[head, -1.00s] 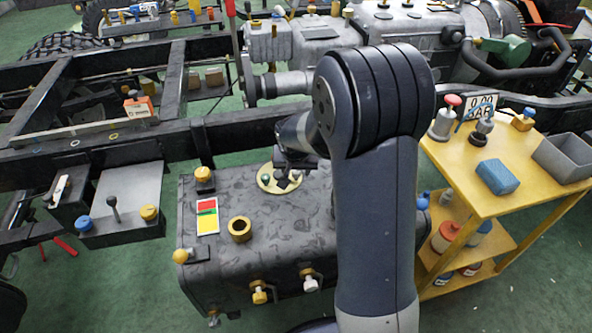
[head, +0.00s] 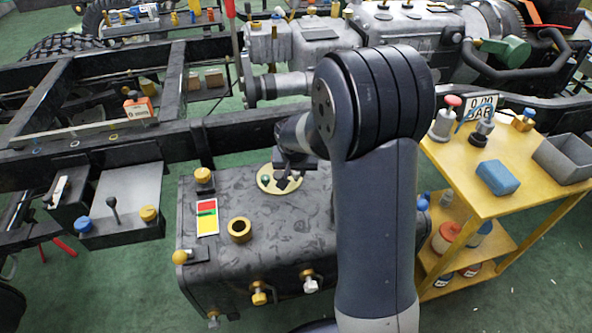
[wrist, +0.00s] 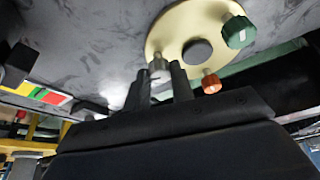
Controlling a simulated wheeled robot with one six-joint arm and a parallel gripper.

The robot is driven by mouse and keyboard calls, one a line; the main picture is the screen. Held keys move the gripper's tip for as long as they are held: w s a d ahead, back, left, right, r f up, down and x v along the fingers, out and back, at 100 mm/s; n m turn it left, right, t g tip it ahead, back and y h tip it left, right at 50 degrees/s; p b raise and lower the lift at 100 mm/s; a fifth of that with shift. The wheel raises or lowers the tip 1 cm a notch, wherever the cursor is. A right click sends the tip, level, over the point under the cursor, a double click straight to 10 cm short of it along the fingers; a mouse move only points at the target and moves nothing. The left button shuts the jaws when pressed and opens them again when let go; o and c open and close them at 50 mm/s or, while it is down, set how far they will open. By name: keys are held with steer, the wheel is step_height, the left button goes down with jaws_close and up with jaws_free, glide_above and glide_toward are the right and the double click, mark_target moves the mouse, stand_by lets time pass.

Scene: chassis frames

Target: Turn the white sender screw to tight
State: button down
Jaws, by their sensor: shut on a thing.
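The round cream sender plate (wrist: 205,18) sits on the dark mottled tank. In the wrist view it carries a green screw (wrist: 238,31), an orange screw (wrist: 211,82), a dark central cap (wrist: 197,52) and the white sender screw (wrist: 158,68), which looks silvery. My gripper (wrist: 160,80) has its two dark fingers shut on the white screw, one on each side. The fingers hide part of it.
The tank (head: 215,265) also bears a brass ring (head: 240,229), yellow caps and a red-yellow-green label (head: 207,217). A dark chassis rail (head: 230,130) runs behind the plate. A yellow trolley (head: 470,195) with a blue block (head: 497,177) stands to the right.

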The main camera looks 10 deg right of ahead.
steer(key=shift+f, duration=0.1)
steer(key=m+b, duration=0.1)
steer(key=m+h+b, duration=0.1)
steer(key=b, duration=0.1)
steer(key=shift+w+a+f+m, duration=0.1)
steer(key=shift+a+m, duration=0.05)
steer(key=shift+m, duration=0.25)
steer(key=m+g+h+b, duration=0.1)
steer(key=m, duration=0.2)
steer(key=shift+w+a+m+b, duration=0.1)
steer(key=shift+m+b, duration=0.2)
steer(key=shift+b, duration=0.1)
steer(key=m, duration=0.1)
steer(key=m+g, duration=0.1)
steer(key=m, duration=0.1)
steer(key=m+h, duration=0.1)
steer(key=shift+w+a+r+g, duration=0.1)
steer(key=shift+r+g, duration=0.15)
steer(key=shift+g, duration=0.15)
steer(key=shift+w+m+g+p, duration=0.15)
steer(key=shift+m+g+p, duration=0.4)
steer(key=shift+m, duration=1.45)
steer(key=c, duration=1.2)
jaws_free()
